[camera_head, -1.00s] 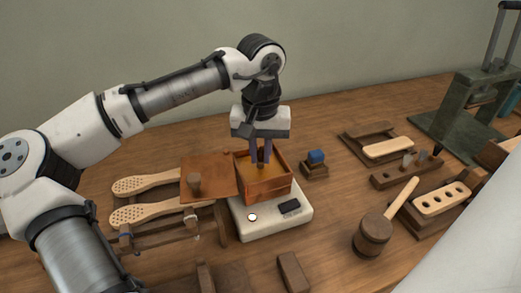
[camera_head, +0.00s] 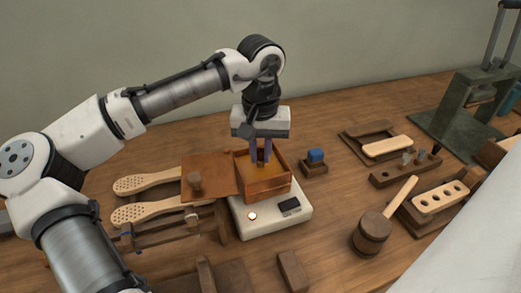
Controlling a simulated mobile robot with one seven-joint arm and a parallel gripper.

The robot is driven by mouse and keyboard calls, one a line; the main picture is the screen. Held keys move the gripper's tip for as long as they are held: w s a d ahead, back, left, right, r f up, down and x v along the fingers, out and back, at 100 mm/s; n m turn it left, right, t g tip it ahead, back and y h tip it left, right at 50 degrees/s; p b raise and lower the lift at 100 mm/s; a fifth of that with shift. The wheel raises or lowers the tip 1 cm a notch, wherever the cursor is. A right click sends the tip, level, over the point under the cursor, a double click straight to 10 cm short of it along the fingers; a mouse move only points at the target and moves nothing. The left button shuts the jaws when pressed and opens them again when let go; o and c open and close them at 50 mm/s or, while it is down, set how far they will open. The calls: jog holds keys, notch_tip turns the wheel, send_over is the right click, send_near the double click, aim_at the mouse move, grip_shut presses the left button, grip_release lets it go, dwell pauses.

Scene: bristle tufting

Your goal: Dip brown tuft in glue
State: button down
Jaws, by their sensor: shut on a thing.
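My gripper (camera_head: 261,158) points straight down into the open copper-coloured glue box (camera_head: 268,184). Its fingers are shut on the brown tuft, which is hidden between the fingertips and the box. Amber glue (camera_head: 258,173) fills the bottom of the box. I cannot tell how deep the tuft sits in it. The glue box stands on a white scale (camera_head: 272,222) with a dark display and a lit round button.
A copper lid with a knob (camera_head: 203,181) adjoins the box on the left, above pale perforated brush bodies (camera_head: 145,214). A blue tuft (camera_head: 315,155) sits in a small wooden holder on the right. A mallet (camera_head: 371,234) and wooden block (camera_head: 293,271) lie in front.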

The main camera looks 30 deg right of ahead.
dwell(0.4)
notch_tip(320, 180, up, 8)
jog(key=p, duration=0.7)
jog(key=shift+f+p, duration=0.15)
jog(key=shift+p, duration=0.2)
jog(key=shift+f, duration=0.1)
dwell(0.6)
